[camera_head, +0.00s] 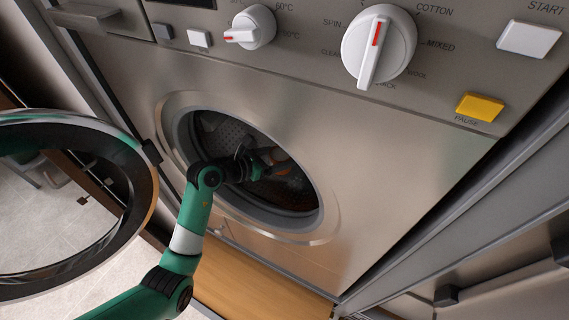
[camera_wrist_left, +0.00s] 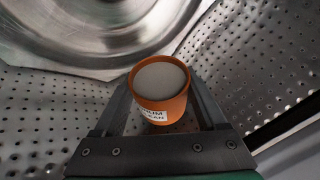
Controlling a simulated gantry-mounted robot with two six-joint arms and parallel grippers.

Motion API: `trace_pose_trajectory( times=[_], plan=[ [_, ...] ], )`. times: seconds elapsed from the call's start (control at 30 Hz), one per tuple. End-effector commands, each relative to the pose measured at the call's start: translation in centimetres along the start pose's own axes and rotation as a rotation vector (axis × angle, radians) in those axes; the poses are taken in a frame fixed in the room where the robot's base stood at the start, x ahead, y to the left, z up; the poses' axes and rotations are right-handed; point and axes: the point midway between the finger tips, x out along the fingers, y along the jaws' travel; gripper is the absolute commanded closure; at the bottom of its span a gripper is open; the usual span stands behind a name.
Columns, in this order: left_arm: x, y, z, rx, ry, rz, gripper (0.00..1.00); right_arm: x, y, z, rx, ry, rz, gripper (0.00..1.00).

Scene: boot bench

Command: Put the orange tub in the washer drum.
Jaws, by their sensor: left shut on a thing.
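The washer drum (camera_head: 222,128) is open at the front of the steel washer. My left arm reaches through the round opening, and my left gripper (camera_head: 262,163) is inside the drum. In the left wrist view the orange tub (camera_wrist_left: 160,86), with a pale grey top and a white label, sits between the fingers of my left gripper (camera_wrist_left: 160,105), which is shut on it. The perforated drum wall (camera_wrist_left: 250,60) surrounds it. I cannot tell whether the tub touches the drum wall. My right gripper is not in view.
The round washer door (camera_head: 140,170) hangs open at the left. The control panel above the opening has a large white dial (camera_head: 378,46), a smaller dial (camera_head: 250,27), a white start button (camera_head: 528,39) and a yellow pause button (camera_head: 480,107). A wooden surface (camera_head: 250,285) lies below the washer.

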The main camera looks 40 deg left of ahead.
Motion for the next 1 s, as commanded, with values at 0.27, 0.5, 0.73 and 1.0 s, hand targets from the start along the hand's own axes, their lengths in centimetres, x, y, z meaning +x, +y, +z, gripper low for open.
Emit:
trace_pose_trajectory(
  times=[0.27, 0.5, 0.73, 1.0],
  plan=[
    [2.3, 0.6, -1.2, 0.001, -0.003, 0.0, 0.89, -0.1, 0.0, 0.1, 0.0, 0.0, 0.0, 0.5],
    [3.7, 0.7, -3.7, -0.003, 0.002, 0.0, 0.89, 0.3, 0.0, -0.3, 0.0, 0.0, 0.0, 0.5],
    [4.0, 0.7, -4.3, 0.0, -0.002, 0.001, 0.89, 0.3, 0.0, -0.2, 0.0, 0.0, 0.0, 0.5],
    [4.1, 0.7, -4.6, 0.0, -0.001, 0.0, 0.12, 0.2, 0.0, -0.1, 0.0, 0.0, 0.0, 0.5]
  ],
)
